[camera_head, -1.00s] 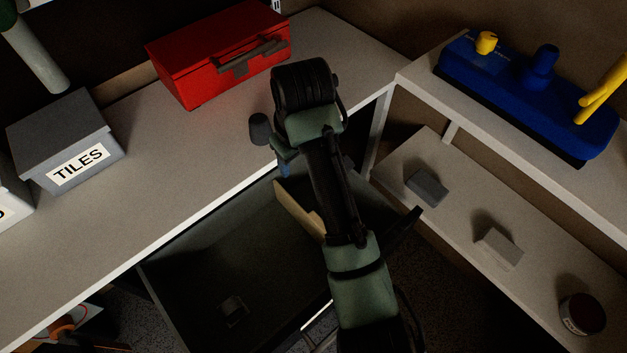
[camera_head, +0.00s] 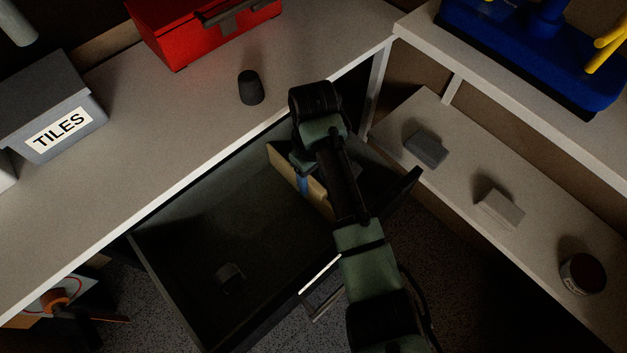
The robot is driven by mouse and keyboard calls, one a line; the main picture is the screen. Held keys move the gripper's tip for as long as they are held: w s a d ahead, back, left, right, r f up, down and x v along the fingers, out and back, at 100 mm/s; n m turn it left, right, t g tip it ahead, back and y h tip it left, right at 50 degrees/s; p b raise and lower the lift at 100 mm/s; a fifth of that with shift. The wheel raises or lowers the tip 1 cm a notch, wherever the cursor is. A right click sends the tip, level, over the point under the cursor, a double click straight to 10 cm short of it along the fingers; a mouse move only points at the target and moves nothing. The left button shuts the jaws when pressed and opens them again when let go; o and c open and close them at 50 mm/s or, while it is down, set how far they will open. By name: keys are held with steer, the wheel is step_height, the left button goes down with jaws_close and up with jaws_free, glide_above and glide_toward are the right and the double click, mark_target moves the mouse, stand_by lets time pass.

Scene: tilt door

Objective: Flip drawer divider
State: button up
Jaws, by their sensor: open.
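The drawer (camera_head: 180,245) is pulled out below the worktop, dark inside. A tan wooden divider (camera_head: 287,168) stands in it, crossing it from the back wall towards the front, right of the middle. My arm reaches over the drawer from the lower right and covers part of the divider. My gripper (camera_head: 303,186) points down into the drawer with a blue part showing, right beside the divider. It is open. Its fingertips are mostly hidden, so I cannot tell whether it touches the divider. A small dark block (camera_head: 230,277) lies in the drawer's left part.
The worktop (camera_head: 190,150) holds a grey tiles box (camera_head: 50,115), a red toolbox (camera_head: 200,30) and a dark cup-like object (camera_head: 250,88). On the right, a lower shelf (camera_head: 455,185) carries two blocks and a tin (camera_head: 582,275). A blue tool (camera_head: 530,50) sits above it.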

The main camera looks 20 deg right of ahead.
steer(key=shift+f, duration=0.5)
jaws_close()
stand_by(1.2)
